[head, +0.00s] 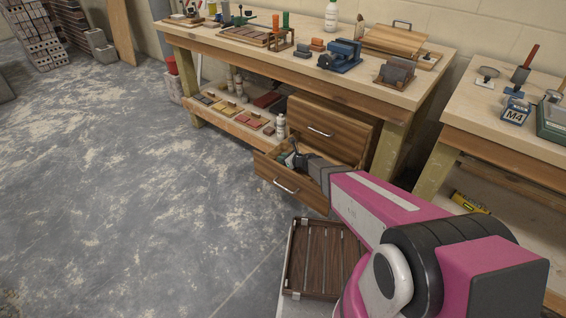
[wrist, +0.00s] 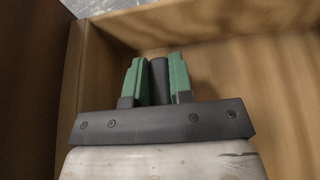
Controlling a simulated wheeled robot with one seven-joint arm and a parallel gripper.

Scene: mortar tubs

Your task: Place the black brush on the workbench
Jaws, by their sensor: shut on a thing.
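My gripper (wrist: 156,75) has green fingers that are closed on a dark upright thing, the black brush (wrist: 159,82). Only a plain black part of the brush shows between the fingers; the rest is hidden. In the head view my gripper (head: 291,157) is low in the open lower drawer (head: 286,187) under the workbench, and the brush is too small there to make out. The workbench (head: 247,49) has a pale wooden top, above and behind my gripper.
The bench top holds a blue vise (head: 340,56), a wooden board (head: 394,41) and a white bottle (head: 331,16). An upper drawer (head: 325,128) sits just above. A slatted wooden tray (head: 322,262) is below my arm. A second bench (head: 500,115) stands right.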

